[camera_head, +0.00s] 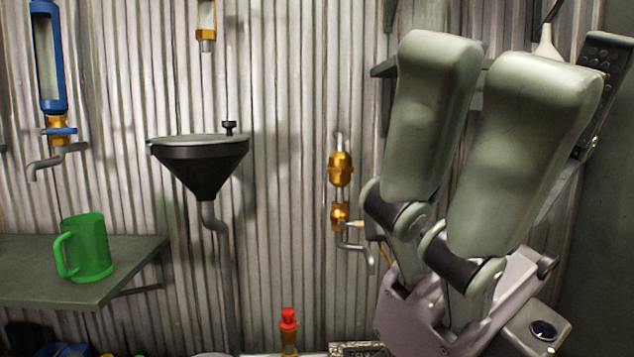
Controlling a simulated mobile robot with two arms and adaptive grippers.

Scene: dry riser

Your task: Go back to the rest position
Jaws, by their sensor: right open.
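My right gripper (490,130) fills the right side of the head view, close to the camera. Its two thick grey-green fingers point up and stand apart with a gap between them. Nothing shows between the fingers. The gripper hides part of the wall and a shelf behind it. My left gripper does not show in this view.
A green mug (88,248) stands on a grey shelf (128,250) at the left. A black funnel (200,160), a blue-framed dispenser (47,60) and brass valve fittings (341,170) are on the corrugated wall. A red-capped bottle (289,320) stands low in the middle.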

